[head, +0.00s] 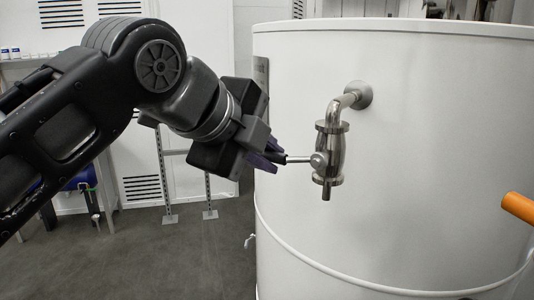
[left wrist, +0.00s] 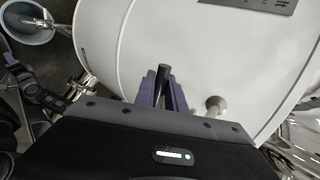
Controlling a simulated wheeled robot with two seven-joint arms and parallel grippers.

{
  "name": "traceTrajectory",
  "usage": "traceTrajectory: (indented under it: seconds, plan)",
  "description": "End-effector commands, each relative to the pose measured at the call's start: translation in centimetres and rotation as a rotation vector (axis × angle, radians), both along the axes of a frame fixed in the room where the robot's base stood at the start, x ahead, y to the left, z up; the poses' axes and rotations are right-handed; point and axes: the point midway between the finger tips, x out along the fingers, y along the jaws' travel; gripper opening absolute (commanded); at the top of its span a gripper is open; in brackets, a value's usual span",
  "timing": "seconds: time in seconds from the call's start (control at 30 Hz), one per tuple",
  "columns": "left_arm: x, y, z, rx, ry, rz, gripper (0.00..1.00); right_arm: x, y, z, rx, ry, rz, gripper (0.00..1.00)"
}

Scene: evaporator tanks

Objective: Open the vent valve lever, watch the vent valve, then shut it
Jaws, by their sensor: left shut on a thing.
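The vent valve (head: 330,152) is a shiny metal body on a bent pipe that comes out of the white tank (head: 420,130). Its outlet points down, and I see no flow from it. The lever (head: 297,159) is a thin metal rod with a dark grip, sticking out to the left of the valve, about level. My left gripper (head: 274,158) is shut on the lever's dark grip. In the left wrist view the dark lever grip (left wrist: 163,80) stands between the purple fingers (left wrist: 163,92). My right gripper is not in view.
The tank's curved wall stands close behind the valve. An orange cylinder (head: 518,207) juts in at the right edge. A small fitting (head: 250,240) sits low on the tank's left side. Grey floor (head: 190,260) is open at the lower left.

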Motion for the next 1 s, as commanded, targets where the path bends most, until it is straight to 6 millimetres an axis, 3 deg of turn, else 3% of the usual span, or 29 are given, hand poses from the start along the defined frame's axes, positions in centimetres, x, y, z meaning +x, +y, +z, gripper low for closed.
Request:
traceTrajectory:
  seconds: [0.13, 0.17, 0.43, 0.77, 1.0]
  plan:
    - [0.0, 0.0, 0.2, -0.001, -0.006, 0.0, 0.0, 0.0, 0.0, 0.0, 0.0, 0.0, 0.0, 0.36]
    - [0.0, 0.0, 0.2, -0.001, -0.006, 0.0, 0.16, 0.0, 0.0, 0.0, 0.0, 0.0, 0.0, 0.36]
    - [0.0, 0.0, 0.1, -0.001, -0.003, -0.001, 0.37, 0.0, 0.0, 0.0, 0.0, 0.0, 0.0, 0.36]
    - [-0.3, 0.1, 0.3, -0.002, -0.002, -0.001, 0.37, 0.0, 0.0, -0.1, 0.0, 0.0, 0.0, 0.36]
    - [-2.4, 1.3, 2.2, -0.004, -0.005, -0.001, 0.37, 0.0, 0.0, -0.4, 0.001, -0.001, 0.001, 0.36]
